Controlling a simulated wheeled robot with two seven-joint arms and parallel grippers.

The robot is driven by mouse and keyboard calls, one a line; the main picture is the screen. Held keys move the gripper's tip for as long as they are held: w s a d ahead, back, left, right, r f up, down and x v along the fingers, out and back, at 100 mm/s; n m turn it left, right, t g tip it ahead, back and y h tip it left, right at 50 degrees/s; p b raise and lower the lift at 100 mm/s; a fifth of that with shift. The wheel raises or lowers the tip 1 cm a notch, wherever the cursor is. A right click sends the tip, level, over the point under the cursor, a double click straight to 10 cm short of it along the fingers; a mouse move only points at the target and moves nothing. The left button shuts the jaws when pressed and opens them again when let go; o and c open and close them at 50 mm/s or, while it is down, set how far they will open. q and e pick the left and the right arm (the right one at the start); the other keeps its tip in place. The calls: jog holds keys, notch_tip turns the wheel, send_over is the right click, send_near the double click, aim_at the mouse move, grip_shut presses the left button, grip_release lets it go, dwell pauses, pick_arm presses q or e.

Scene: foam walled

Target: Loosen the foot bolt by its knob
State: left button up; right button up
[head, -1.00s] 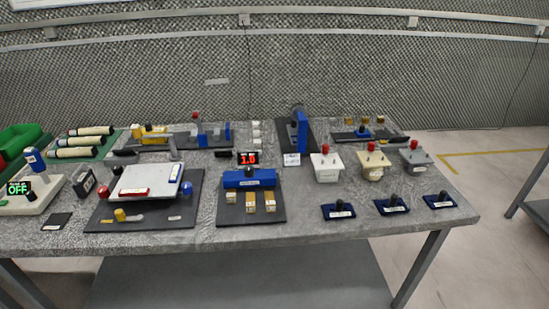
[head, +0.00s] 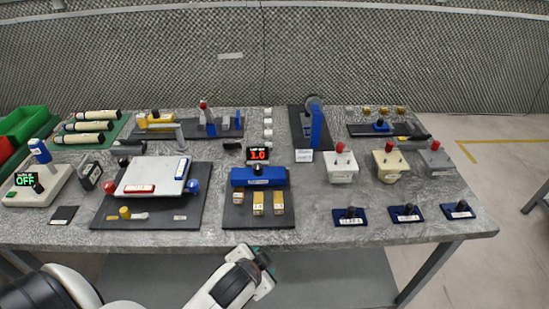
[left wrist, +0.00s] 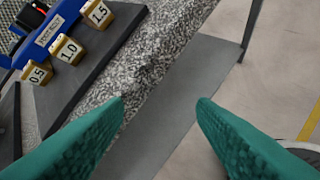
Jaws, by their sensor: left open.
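I cannot tell for sure which fitting is the foot bolt, as the labels are too small to read. Knobs that show in the head view are a yellow knob (head: 125,212) at the front of the white plate fixture (head: 150,175), a red ball knob (head: 120,166) and a blue ball knob (head: 193,186) at its sides, and a black knob (head: 258,169) on the blue block fixture (head: 240,178). My left gripper (head: 266,268) is below the table's front edge, apart from all of these. Its green fingers are spread and empty in the left wrist view (left wrist: 160,108). My right gripper is out of view.
Small blocks (left wrist: 68,50) marked 0.5, 1.0 and 1.5 lie in front of the blue fixture. Red-knobbed boxes (head: 342,168) and blue bases with black knobs (head: 350,216) stand at the right. The table's front edge (head: 330,240) lies beyond my left gripper. Bare tabletop shows between the fixtures.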

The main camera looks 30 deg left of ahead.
pick_arm(q)
jog(key=w+r+m+t, duration=0.1)
jog(key=w+r+t, duration=0.1)
jog(key=w, duration=0.1)
jog(key=w+r+m+t, duration=0.1)
jog(key=w+r+m, duration=0.1)
jog(key=w+r, duration=0.1)
jog(key=w+r+m+t, duration=0.2)
jog(key=w, duration=0.2)
jog(key=shift+w+d+r+t, duration=0.2)
jog(key=shift+w+d+t, duration=0.1)
jog(key=shift+d, duration=0.1)
jog(key=w+d+r+m+t+h, duration=0.2)
jog(key=w+d+r+m+h, duration=0.4)
jog(key=m, duration=0.4)
jog(key=w+d+r+m+t+h, duration=0.3)
jog(key=w+d+r+m+h, duration=0.15)
jog(key=r+m, duration=0.4)
jog(key=m+g+y, duration=0.9)
jog(key=m+g, duration=1)
jog(key=m, duration=0.9)
send_over(257, 165)
notch_tip(257, 165, down, 4)
notch_tip(257, 165, down, 10)
jog(key=p, duration=0.3)
jog(key=shift+f+p, duration=0.25)
jog(key=shift+p, duration=0.05)
jog(key=shift+f, duration=0.6)
